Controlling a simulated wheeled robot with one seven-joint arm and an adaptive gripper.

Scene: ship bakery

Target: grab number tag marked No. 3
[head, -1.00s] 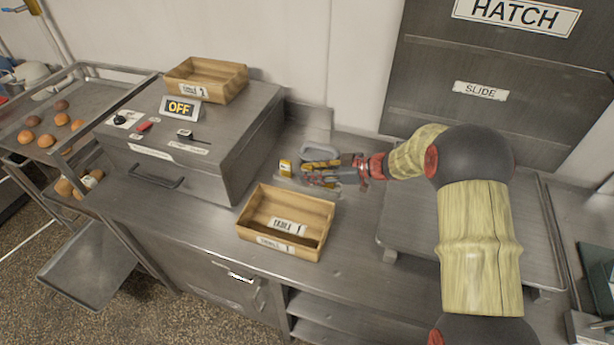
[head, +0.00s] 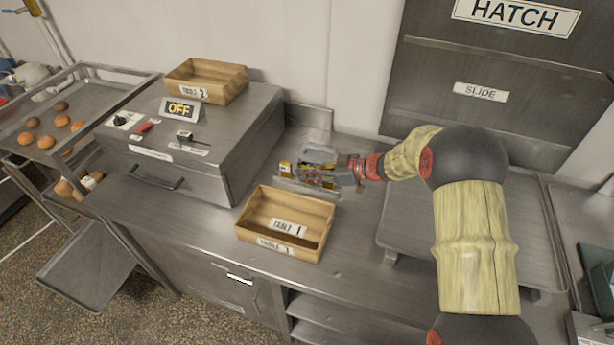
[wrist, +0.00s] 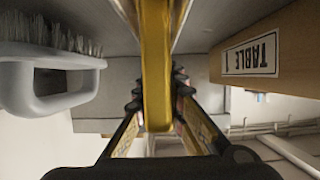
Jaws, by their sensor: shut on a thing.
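My gripper (head: 312,177) is low over the counter, behind the wooden Table 1 box and right of the oven-like machine. In the wrist view, my gripper (wrist: 157,98) is shut on a yellow tag (wrist: 156,60), seen edge-on between the fingers. Its number cannot be read. My fingers hide much of the spot around the tags.
A grey brush (wrist: 50,80) lies close to my gripper. The Table 1 box (head: 262,207) stands in front, and the Table 2 box (head: 215,68) sits on the machine (head: 160,172) marked OFF. A raised metal tray (head: 420,240) is at the right.

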